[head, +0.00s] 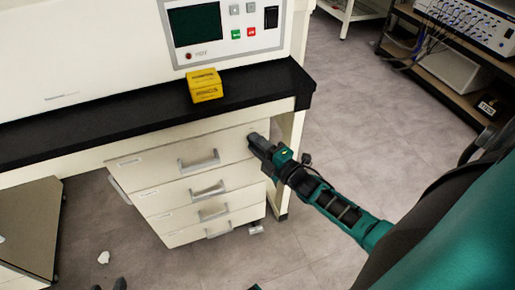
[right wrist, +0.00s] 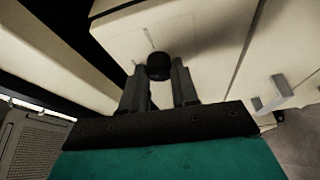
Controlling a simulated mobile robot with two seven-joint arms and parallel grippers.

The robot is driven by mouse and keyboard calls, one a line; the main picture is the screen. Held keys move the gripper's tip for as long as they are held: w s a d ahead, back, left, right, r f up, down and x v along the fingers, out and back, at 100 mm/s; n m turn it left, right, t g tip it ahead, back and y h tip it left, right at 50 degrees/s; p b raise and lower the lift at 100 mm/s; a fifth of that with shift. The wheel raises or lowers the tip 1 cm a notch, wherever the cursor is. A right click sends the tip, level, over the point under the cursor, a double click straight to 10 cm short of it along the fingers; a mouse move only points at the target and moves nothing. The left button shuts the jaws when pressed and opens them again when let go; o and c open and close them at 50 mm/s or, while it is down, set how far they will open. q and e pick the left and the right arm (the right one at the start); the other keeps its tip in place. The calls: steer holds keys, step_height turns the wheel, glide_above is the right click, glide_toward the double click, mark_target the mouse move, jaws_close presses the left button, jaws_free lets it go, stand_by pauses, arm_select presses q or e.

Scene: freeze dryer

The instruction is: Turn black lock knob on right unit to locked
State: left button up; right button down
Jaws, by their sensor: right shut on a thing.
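The black lock knob (right wrist: 159,66) is a short round knob on the pale front of the drawer unit (head: 153,166), near its upper right corner in the head view. My right gripper (head: 254,138) reaches it from the right side. In the right wrist view my right gripper (right wrist: 159,82) has one finger on each side of the knob and is shut on it. In the head view the fingers mostly hide the knob. Its turn angle cannot be read. Small dark tips at the bottom left edge of the head view may be my left gripper, but they are too cut off to tell.
Several drawer handles (head: 199,161) stick out left of the knob. A shelf with instruments (head: 470,25) stands at the back right. The grey floor between is clear.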

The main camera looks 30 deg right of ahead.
steer(key=m+t+h+b, duration=0.1)
steer(key=m, duration=0.2)
steer(key=m+t+h+b, duration=0.1)
steer(key=m+b, duration=0.1)
steer(key=m, duration=0.2)
steer(key=m+t+b, duration=0.1)
steer(key=m, duration=0.3)
steer(key=shift+a+f+t+h, duration=0.2)
steer(key=shift+t+h, duration=0.1)
steer(key=shift+h, duration=0.1)
steer(key=shift+m, duration=0.4)
steer(key=c, duration=0.8)
jaws_free()
steer(key=shift+c, duration=0.2)
